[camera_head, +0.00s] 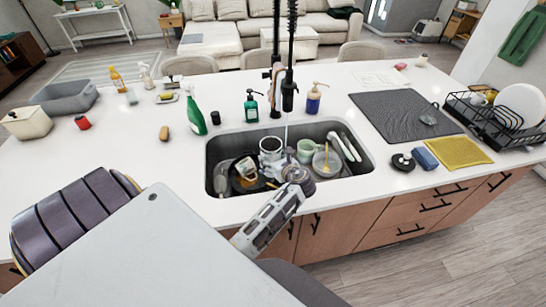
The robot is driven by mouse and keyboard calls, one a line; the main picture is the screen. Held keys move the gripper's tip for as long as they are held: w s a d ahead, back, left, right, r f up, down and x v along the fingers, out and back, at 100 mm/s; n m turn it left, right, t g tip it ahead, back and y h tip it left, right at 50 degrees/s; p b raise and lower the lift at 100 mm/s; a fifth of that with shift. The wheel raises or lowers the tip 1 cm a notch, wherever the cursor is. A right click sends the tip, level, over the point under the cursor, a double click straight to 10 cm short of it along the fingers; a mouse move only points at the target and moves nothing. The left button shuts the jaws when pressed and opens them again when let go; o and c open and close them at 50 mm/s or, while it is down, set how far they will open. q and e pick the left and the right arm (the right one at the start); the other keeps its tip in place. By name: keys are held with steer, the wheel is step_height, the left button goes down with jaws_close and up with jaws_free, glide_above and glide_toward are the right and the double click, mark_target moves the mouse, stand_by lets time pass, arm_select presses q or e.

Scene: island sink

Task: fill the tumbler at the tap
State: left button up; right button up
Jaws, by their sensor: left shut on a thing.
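The black tap (288,95) hangs over the sink, and a thin pale stream drops below its spout. My left gripper (291,168) reaches into the sink under the tap. It is shut on the tumbler, which is small, mostly hidden and hard to make out against the dishes; I cannot tell its fill level. The sink basin (214,160) holds a pale cup (271,147), a green mug (306,149), a clear bowl (326,162) and a dark pan. My right gripper is not in view.
Green spray bottle (195,115), teal soap bottle (251,107) and purple dispenser (313,98) stand behind the sink. To the right are a dark mat (395,115), a yellow cloth (459,152) and a dish rack (500,117).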

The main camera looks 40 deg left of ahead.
arm_select(q)
steer(key=shift+w, duration=0.2)
steer(key=shift+w+a, duration=0.2)
steer(key=shift+w, duration=0.45)
steer(key=shift+w+a, duration=0.15)
steer(key=shift+w, duration=0.5)
steer(key=w+a+b, duration=0.3)
steer(key=w+b, duration=0.2)
steer(key=w, duration=0.7)
steer(key=shift+w, duration=0.3)
stand_by(5.0)
